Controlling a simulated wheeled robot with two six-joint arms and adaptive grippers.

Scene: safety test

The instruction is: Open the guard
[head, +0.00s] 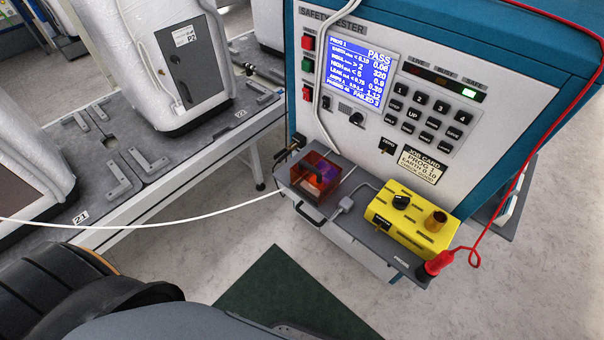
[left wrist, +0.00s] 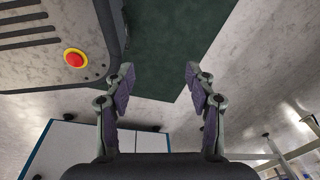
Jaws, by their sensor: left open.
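The guard (head: 323,174) is a clear orange-red box on the left end of the grey shelf (head: 363,232) at the front of the safety tester (head: 470,95). It appears to be down over something pale and dark inside, which I cannot make out clearly. My left gripper (left wrist: 160,87) shows in the left wrist view with its two fingers wide apart and nothing between them. It is above the floor and the dark green mat (left wrist: 165,45), and no guard shows in that view. My right gripper is in neither view.
A yellow box (head: 412,218) with a black knob and a red probe (head: 436,264) with a red cable sit right of the guard. A white cable (head: 230,208) crosses toward the shelf. A bench (head: 190,150) with white-wrapped units stands at left. Floor before the shelf is clear.

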